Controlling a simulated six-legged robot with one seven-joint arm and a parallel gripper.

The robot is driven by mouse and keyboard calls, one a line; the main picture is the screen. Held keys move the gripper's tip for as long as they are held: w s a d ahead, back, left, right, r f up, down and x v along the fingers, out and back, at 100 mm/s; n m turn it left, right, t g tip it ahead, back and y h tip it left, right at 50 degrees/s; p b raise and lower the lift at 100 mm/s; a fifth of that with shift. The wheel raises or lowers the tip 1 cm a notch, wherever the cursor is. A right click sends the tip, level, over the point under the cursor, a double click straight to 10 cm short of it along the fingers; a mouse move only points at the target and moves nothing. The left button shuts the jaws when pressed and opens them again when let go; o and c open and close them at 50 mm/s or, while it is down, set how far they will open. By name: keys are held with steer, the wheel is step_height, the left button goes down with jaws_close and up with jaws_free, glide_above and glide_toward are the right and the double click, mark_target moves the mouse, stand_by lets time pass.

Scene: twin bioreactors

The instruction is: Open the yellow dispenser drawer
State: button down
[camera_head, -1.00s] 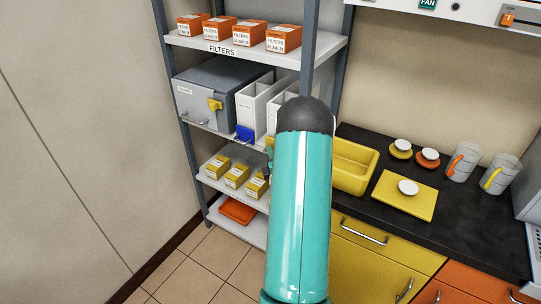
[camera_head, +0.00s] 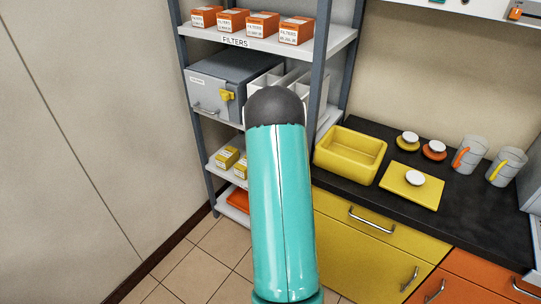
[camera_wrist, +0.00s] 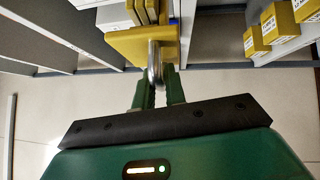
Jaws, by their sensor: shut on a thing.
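The yellow dispenser drawer (camera_wrist: 125,42) juts out below a white dispenser (camera_wrist: 112,18) in the wrist view. Several yellow pieces show in its open top. My gripper (camera_wrist: 158,80) is shut on the metal handle (camera_wrist: 153,62) at the drawer's front. How far the drawer is out of its housing I cannot tell. In the head view, white dispensers (camera_head: 266,80) stand on the middle shelf, partly behind my teal arm. The arm hides the drawer, the handle and my gripper there.
A grey cabinet with a yellow latch (camera_head: 228,97) stands left of the dispensers. Yellow boxes (camera_head: 228,158) sit on the shelf below. A black counter (camera_head: 340,192) at right bears a yellow bin (camera_head: 335,169) and mugs. Tiled floor (camera_head: 200,270) is clear at lower left.

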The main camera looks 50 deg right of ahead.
steer(key=shift+w+a+r, duration=0.15)
steer(key=shift+r, duration=0.1)
steer(key=c, duration=1.8)
jaws_free()
steer(key=shift+o, duration=0.2)
steer(key=shift+f, duration=0.1)
steer(key=shift+f, duration=0.1)
steer(key=shift+s+a, duration=0.1)
steer(key=shift+s, duration=0.1)
